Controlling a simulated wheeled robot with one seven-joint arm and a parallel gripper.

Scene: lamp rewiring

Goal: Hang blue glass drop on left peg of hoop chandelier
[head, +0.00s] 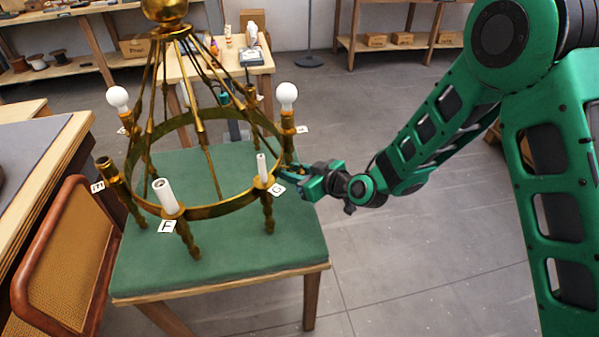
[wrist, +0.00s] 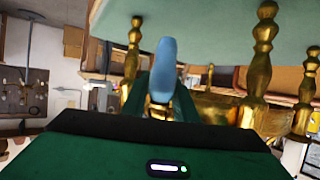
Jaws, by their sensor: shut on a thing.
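The brass hoop chandelier (head: 215,211) stands on a green-topped table in the head view. Its hoop carries white candle tubes, bulbs and turned brass posts. My gripper (head: 288,170) is at the hoop's right side, close to the post with a bulb. In the wrist view my gripper (wrist: 163,100) is shut on the blue glass drop (wrist: 165,66), a smooth pale-blue piece between the dark fingers, with a brass-coloured part at its base. Brass posts (wrist: 263,45) show on both sides of it. The pegs cannot be made out, and whether the drop touches the chandelier is unclear.
The green table top (head: 275,240) has bare room in front of the hoop. Lettered tags, including F (head: 167,226) and G (head: 277,190), sit by the hoop. A cane-backed chair (head: 62,255) stands at left. A small table (head: 262,68) with items stands behind.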

